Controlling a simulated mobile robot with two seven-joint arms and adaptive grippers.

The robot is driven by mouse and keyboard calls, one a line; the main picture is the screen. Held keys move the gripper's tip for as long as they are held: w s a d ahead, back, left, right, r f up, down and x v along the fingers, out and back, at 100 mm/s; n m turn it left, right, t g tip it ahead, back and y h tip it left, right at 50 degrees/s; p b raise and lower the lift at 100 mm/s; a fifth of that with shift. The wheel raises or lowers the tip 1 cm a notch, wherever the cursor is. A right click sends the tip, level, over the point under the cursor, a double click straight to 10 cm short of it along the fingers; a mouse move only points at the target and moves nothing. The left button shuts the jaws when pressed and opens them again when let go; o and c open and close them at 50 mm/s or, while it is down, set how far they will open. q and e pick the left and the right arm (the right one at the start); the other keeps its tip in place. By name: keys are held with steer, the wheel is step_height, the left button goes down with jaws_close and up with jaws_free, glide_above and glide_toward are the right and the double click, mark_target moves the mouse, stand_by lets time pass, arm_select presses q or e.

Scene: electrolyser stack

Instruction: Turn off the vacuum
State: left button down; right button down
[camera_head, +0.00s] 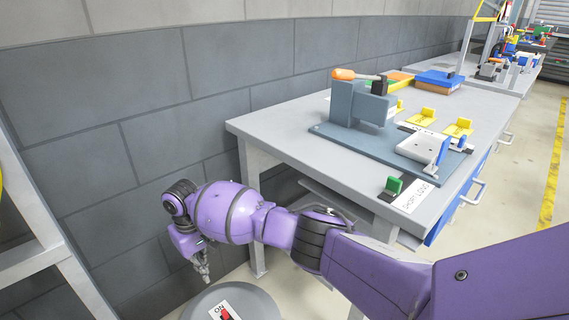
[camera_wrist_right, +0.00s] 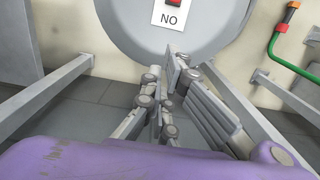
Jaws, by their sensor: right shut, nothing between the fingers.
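The vacuum shows as a round grey lid (camera_head: 258,300) at the bottom of the head view, cut off by the frame edge. On it is a white label (camera_head: 217,310) reading ON, beside a red switch (camera_head: 227,314). My right gripper (camera_head: 205,278) points down, shut and empty, just left of and above the lid. In the right wrist view, the lid (camera_wrist_right: 125,28) fills the top, with the label upside down and the red switch (camera_wrist_right: 174,3) at the top edge. The right gripper's fingers (camera_wrist_right: 178,62) lie below the label, apart from the switch. My left gripper is out of view.
A grey workbench (camera_head: 270,125) with a blue-grey fixture (camera_head: 355,105) and yellow blocks stands right of the arm. A brick wall (camera_head: 150,90) is behind, and a light grey frame (camera_head: 35,255) is at left.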

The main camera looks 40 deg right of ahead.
mark_target(211, 296)
steer(key=f+b, duration=0.1)
steer(key=f, duration=0.2)
steer(key=f+b, duration=0.2)
steer(key=f, duration=0.2)
steer(key=f+b, duration=0.1)
steer(key=f, duration=0.3)
steer(key=shift+s, duration=0.25)
steer(key=s+r, duration=0.2)
steer(key=shift+s+d+r+p, duration=0.15)
steer(key=shift+s+r+p, duration=0.05)
steer(key=shift+s+p, duration=0.2)
steer(key=shift+s, duration=0.35)
steer(key=shift+r, duration=0.1)
